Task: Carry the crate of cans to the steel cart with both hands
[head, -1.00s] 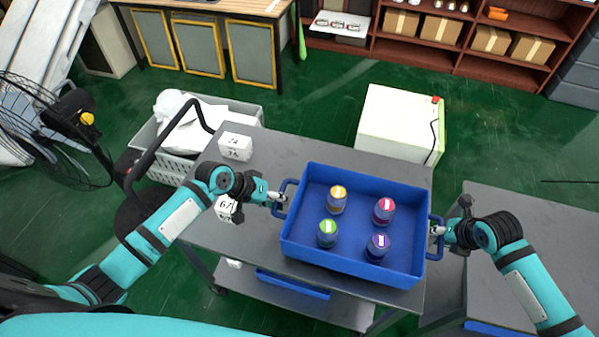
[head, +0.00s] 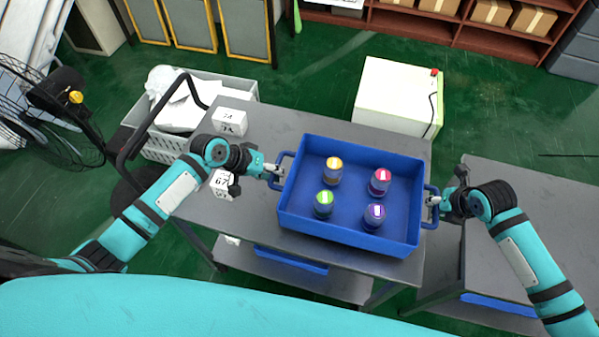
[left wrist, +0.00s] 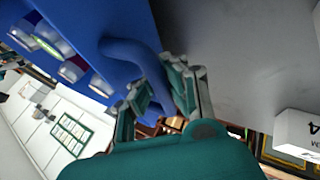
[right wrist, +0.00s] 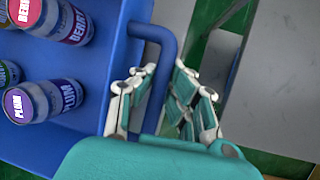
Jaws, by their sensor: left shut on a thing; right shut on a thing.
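The blue crate (head: 350,200) is over a grey metal cart (head: 290,125) with a black push handle at its left. I cannot tell whether the crate rests on the cart top or hangs just above it. It looks level and holds several cans: a yellow-topped one (head: 333,172), a red-topped one (head: 380,182), a green-topped one (head: 324,204) and a purple-topped one (head: 374,216). My left gripper (head: 276,171) is shut on the crate's left handle (left wrist: 142,62). My right gripper (head: 432,202) is shut on its right handle (right wrist: 160,75).
White boxes (head: 230,121) stand on the cart's left part. A second grey table or cart (head: 550,215) stands at the right, across a narrow gap. A white cabinet (head: 398,95) stands behind, a grey basket (head: 165,150) at left. Green floor is open at the back right.

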